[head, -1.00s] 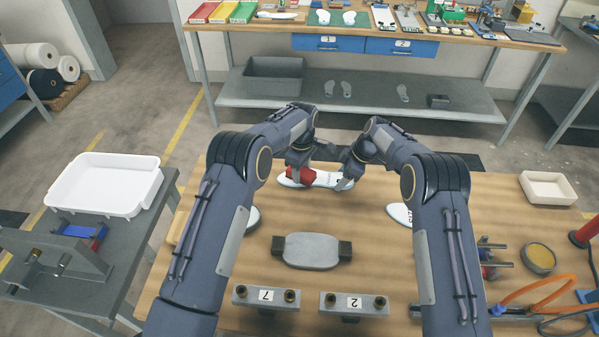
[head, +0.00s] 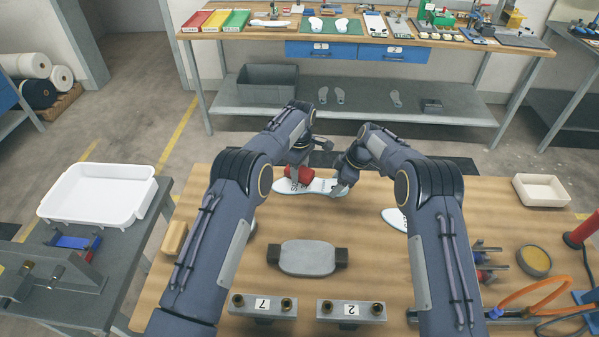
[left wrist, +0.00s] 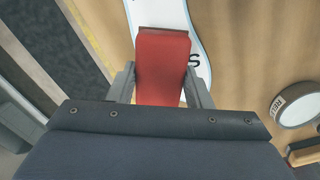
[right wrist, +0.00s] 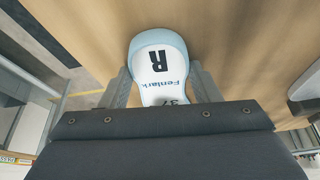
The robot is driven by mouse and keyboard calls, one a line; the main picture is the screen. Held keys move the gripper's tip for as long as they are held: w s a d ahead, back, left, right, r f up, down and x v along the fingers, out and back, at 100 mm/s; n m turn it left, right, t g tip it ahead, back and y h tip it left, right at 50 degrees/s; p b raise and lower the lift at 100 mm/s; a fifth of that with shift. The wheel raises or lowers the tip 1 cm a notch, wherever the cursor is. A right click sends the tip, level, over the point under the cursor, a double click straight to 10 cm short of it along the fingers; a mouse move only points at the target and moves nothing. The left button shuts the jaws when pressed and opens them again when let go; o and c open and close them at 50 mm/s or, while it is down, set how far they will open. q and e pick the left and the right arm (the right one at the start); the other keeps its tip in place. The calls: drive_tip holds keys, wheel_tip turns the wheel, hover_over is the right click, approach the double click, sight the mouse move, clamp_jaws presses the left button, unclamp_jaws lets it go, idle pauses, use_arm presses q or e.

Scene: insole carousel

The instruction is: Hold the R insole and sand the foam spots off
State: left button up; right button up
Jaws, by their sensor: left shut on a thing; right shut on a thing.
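The R insole (head: 325,187) lies flat on the wooden bench, white with a pale blue edge. Its heel end (right wrist: 160,55) shows a black R and "Fenlark" in the right wrist view. My right gripper (right wrist: 160,82) is shut on the insole's sides near the heel. My left gripper (left wrist: 162,82) is shut on a red sanding block (left wrist: 162,60). The block (head: 303,173) is over the other end of the insole, covering part of it; whether it touches is unclear. A black letter shows beside the block. I cannot make out any foam spots.
A grey pad in a clamp (head: 308,257) and two numbered brackets (head: 262,305) stand nearer on the bench. Another white insole (head: 393,219) is partly behind my right arm. A round yellow tin (head: 535,260) and an empty tray (head: 541,188) are on the right.

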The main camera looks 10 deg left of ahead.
use_arm(q)
drive_tip(key=shift+r, duration=2.8)
use_arm(e)
drive_tip(key=o, duration=1.1)
drive_tip(key=shift+c, duration=0.2)
drive_tip(key=v, duration=1.2)
drive_tip(key=shift+a, duration=0.1)
